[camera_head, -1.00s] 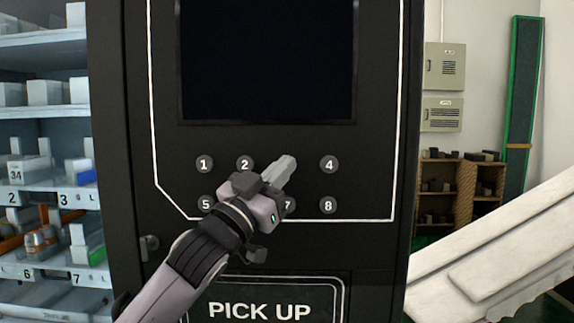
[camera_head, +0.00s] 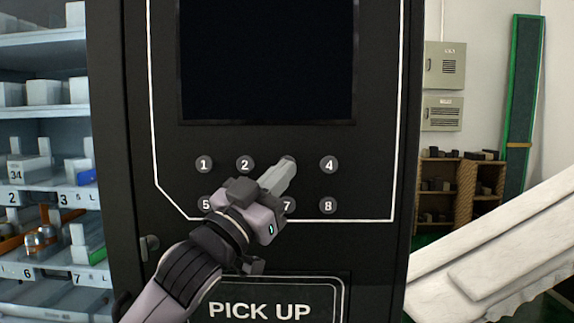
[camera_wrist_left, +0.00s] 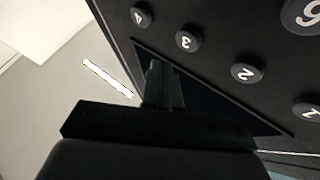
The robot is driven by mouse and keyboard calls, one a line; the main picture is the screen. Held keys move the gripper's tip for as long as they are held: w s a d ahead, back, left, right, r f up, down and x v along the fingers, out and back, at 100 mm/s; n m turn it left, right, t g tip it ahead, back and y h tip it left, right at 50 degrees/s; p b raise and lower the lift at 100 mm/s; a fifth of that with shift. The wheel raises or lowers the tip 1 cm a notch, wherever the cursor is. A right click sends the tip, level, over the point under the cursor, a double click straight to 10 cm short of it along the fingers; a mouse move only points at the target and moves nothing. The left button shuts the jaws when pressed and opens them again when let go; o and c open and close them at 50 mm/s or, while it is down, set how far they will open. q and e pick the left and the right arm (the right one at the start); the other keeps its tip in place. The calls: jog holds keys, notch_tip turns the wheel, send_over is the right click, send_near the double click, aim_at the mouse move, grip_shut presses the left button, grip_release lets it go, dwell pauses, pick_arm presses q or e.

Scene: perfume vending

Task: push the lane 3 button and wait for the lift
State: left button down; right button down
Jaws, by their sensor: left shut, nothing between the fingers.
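The black vending machine front carries round numbered buttons below a dark screen. My left gripper (camera_head: 287,168) is shut and empty, its tips at the lane 3 button (camera_head: 289,158), between buttons 2 and 4. Only the top edge of that button shows past the tips in the head view; I cannot tell whether they touch. In the left wrist view the lane 3 button (camera_wrist_left: 188,39) shows clearly to the right of the shut fingers (camera_wrist_left: 155,66). No lift can be made out. My right gripper is not in view.
Button 2 (camera_head: 245,163) and button 4 (camera_head: 329,165) flank the tips. Button 7 (camera_head: 288,205) is just below. A PICK UP hatch (camera_head: 262,290) is under the arm. Stocked shelves (camera_head: 45,188) stand at the left, and a white sloping panel (camera_head: 500,245) at the right.

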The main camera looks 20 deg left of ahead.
pick_arm(q)
jog(key=s, duration=0.3)
jog(key=shift+d, duration=0.4)
dwell(0.4)
